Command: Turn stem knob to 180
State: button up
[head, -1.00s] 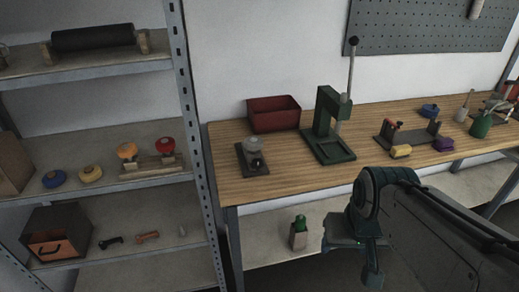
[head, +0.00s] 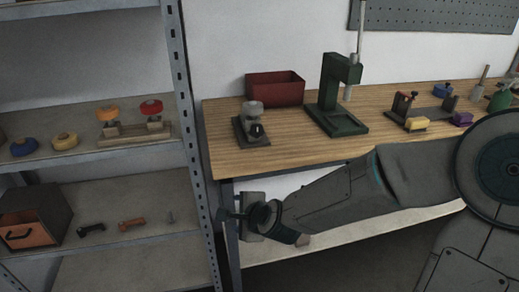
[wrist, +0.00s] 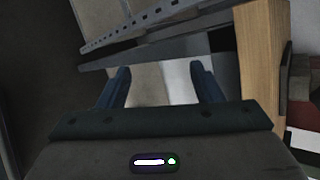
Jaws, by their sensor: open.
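A small fixture with a round grey knob (head: 253,107) on a dark base plate (head: 239,133) stands at the left end of the bench in the head view. An orange knob (head: 107,113) and a red knob (head: 151,107) sit on a stand (head: 120,132) on the shelf. No label shows which of these is the stem knob. My gripper (head: 222,214) is low in front of the bench's left front corner, below the bench top and apart from the knobs. In the wrist view my gripper (wrist: 162,85) has its two fingers spread with nothing between them.
The wooden bench (head: 290,150) has its front edge close to my arm; its edge also shows in the wrist view (wrist: 262,60). The perforated shelf post (head: 190,110) stands left of my gripper. A red bin (head: 275,90) and a green press (head: 335,100) stand behind and right of the grey knob.

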notch_tip(320, 180, up, 2)
jog(key=w+m+t+y+b, duration=0.1)
jog(key=w+m+t+b, duration=0.15)
jog(key=m, duration=0.25)
jog(key=m+t+h+b, duration=0.2)
jog(key=m+t+b, duration=0.45)
jog(key=m, duration=0.55)
send_near(258, 132)
jog(key=b+x, duration=0.2)
jog(key=x, duration=0.6)
jog(key=shift+w+a, duration=0.1)
jog(key=c, duration=1)
